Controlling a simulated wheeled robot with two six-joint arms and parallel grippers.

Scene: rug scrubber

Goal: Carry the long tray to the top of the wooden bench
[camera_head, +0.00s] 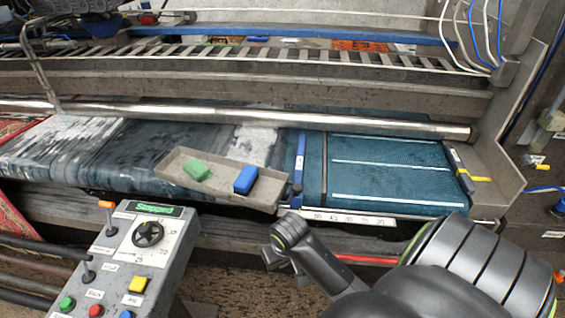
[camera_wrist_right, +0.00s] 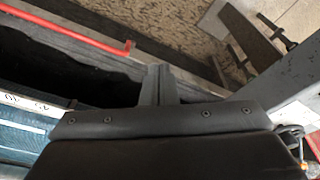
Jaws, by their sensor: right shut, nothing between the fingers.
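The long tray (camera_head: 222,183) is shallow and beige-grey. It lies slightly angled across the front edge of the wet rug and the blue belt in the head view. A green block (camera_head: 196,170) and a blue block (camera_head: 246,180) sit in it. My right gripper (camera_head: 272,256) is below and in front of the tray's right end, apart from it. In the right wrist view its fingers (camera_wrist_right: 158,84) are together with nothing between them. The wooden bench cannot be made out with certainty. My left gripper is not in view.
A grey control box (camera_head: 130,262) with a dial and buttons stands at the front left. A steel roller (camera_head: 250,117) runs behind the tray. A ruler strip (camera_head: 347,217) edges the blue belt (camera_head: 385,170). A red bar (camera_wrist_right: 75,27) shows in the wrist view.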

